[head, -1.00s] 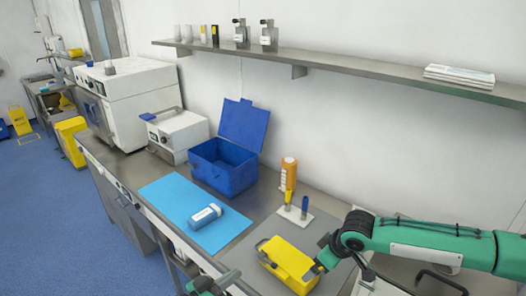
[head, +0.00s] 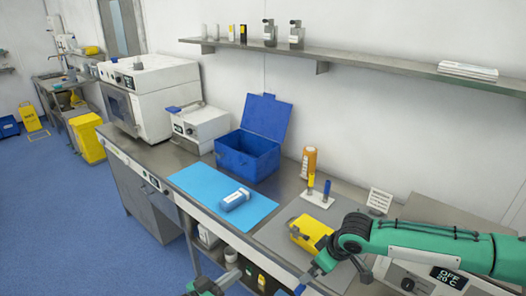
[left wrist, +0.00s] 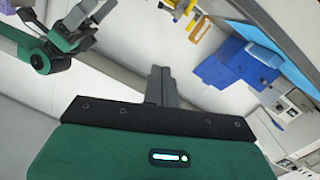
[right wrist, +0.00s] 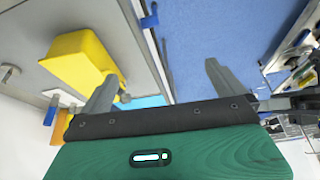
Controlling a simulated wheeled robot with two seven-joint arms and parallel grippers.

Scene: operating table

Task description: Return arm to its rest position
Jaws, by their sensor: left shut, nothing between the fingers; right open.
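My left gripper (head: 228,280) is low in the head view, in front of the bench's front edge. In the left wrist view its fingers (left wrist: 160,75) are together and empty. My right arm (head: 425,243) reaches in from the right, and its gripper (head: 306,282) is low by the bench's front edge, partly cut off. In the right wrist view its fingers (right wrist: 160,78) are apart with nothing between them. The yellow box (head: 311,231) sits on the bench just beyond my right arm, apart from the fingers; it also shows in the right wrist view (right wrist: 82,62).
On the bench (head: 150,158) are a light blue mat (head: 198,182) with a white-and-blue bottle (head: 235,199), an open blue box (head: 246,155), an orange bottle (head: 309,163) and a small rack (head: 318,198). A wall shelf (head: 350,72) runs above. Blue floor (head: 60,220) is clear at left.

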